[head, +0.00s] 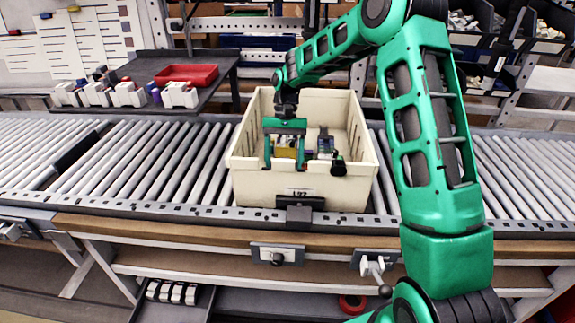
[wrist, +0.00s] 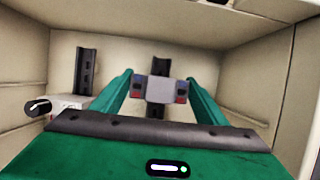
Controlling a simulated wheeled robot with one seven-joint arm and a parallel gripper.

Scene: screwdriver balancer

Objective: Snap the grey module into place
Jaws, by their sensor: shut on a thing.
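The grey module (wrist: 160,90) shows in the wrist view between the two green fingers of my gripper (wrist: 161,92). It has dark ends with small red and blue patches. My gripper is shut on it. Behind the module a short dark rail (wrist: 160,73) stands out, partly hidden by it; I cannot tell whether they touch. A second dark rail (wrist: 85,70) is to the left, above a pale block with a black knob (wrist: 40,107). In the head view my gripper (head: 285,165) reaches down into the cream bin (head: 298,188); the module is not clear there.
The bin stands on a roller conveyor (head: 130,160), and its walls surround my gripper closely. Inside, to the right of my gripper, are small parts (head: 325,145). A dark tray (head: 140,70) at the back left holds white modules and a red bin (head: 187,75).

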